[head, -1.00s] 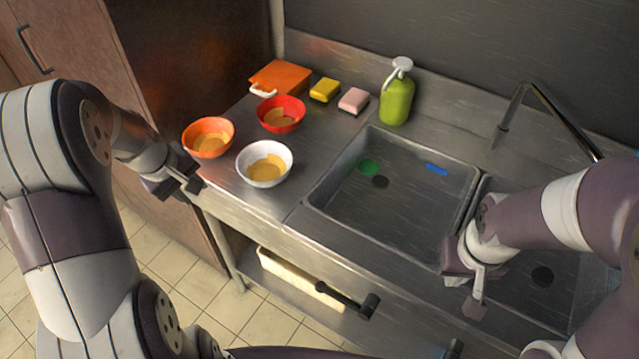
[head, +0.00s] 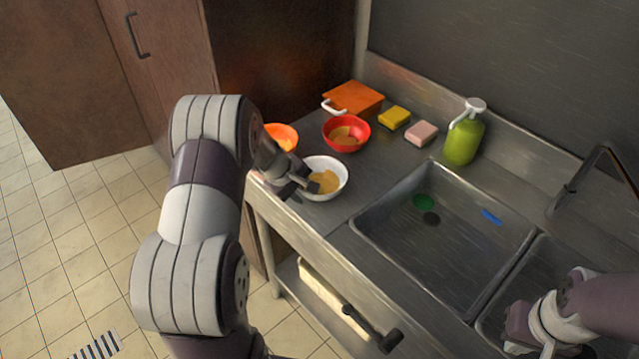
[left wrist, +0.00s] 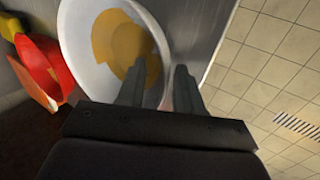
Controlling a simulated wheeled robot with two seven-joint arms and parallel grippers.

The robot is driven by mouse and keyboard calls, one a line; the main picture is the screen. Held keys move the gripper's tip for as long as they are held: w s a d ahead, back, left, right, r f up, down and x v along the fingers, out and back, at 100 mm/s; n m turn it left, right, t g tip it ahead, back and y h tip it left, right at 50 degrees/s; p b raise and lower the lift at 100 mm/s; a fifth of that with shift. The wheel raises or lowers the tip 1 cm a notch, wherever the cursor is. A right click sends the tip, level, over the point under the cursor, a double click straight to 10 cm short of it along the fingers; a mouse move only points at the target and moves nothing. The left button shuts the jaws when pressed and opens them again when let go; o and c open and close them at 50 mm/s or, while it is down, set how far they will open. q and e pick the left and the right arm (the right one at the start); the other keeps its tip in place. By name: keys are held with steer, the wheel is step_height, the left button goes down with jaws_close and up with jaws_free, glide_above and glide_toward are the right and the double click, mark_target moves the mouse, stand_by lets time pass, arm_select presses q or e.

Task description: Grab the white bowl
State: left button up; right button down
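The white bowl (head: 338,187) stands upright on the steel counter, with something yellow-orange in it. My left gripper (head: 304,184) is at the bowl's near left rim. In the left wrist view, the left gripper (left wrist: 158,75) is open, with one finger over the inside of the white bowl (left wrist: 80,60) and the other outside its rim. The rim lies between the fingers, and I cannot tell whether they touch it. My right gripper (head: 520,328) is over the right basin at the lower right; its fingers are not clear.
An orange bowl (head: 281,134), partly behind my left arm, and a red bowl (head: 346,124) stand close by. Behind are an orange board (head: 353,97), a yellow sponge (head: 394,116), a pink sponge (head: 421,133) and a green bottle (head: 464,139). The sink (head: 440,228) lies right.

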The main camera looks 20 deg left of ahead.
arm_select(q)
steer(key=shift+d, duration=0.15)
steer(key=c, duration=0.4)
jaws_close()
steer(key=shift+r, duration=0.1)
